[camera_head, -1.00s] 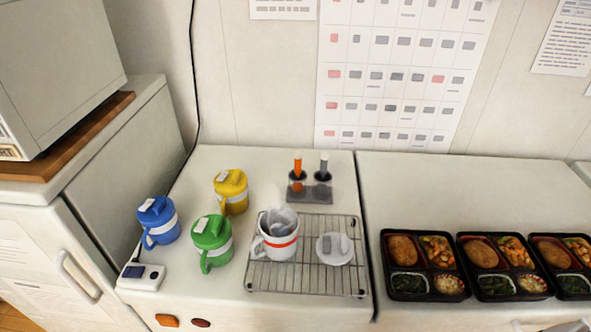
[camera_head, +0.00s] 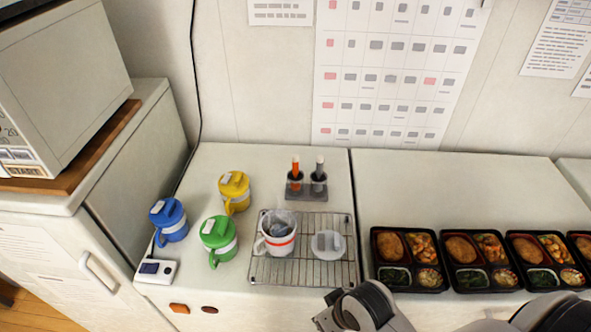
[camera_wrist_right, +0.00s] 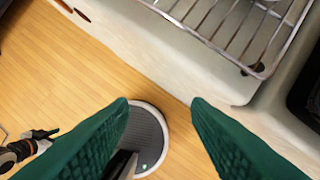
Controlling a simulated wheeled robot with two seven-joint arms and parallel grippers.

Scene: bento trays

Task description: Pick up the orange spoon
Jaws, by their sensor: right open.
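The orange spoon (camera_head: 295,167) stands upright, handle up, in the left cup of a small grey two-cup holder (camera_head: 313,196) near the wall. A grey-handled utensil (camera_head: 319,168) stands in the right cup. My right gripper (camera_wrist_right: 160,105) shows in the right wrist view as two green ridged fingers, wide apart with nothing between them. It is over the wooden floor in front of the counter edge, away from the spoon. The spoon is not in the wrist view. My left gripper is not seen in the head view.
A wire rack (camera_head: 300,268) holds a white mug with a red band (camera_head: 277,243) and a white lid (camera_head: 328,241). Blue (camera_head: 168,220), green (camera_head: 218,240) and yellow (camera_head: 234,190) mugs stand left. Several bento trays (camera_head: 410,290) line the right counter. Counter right of the holder is clear.

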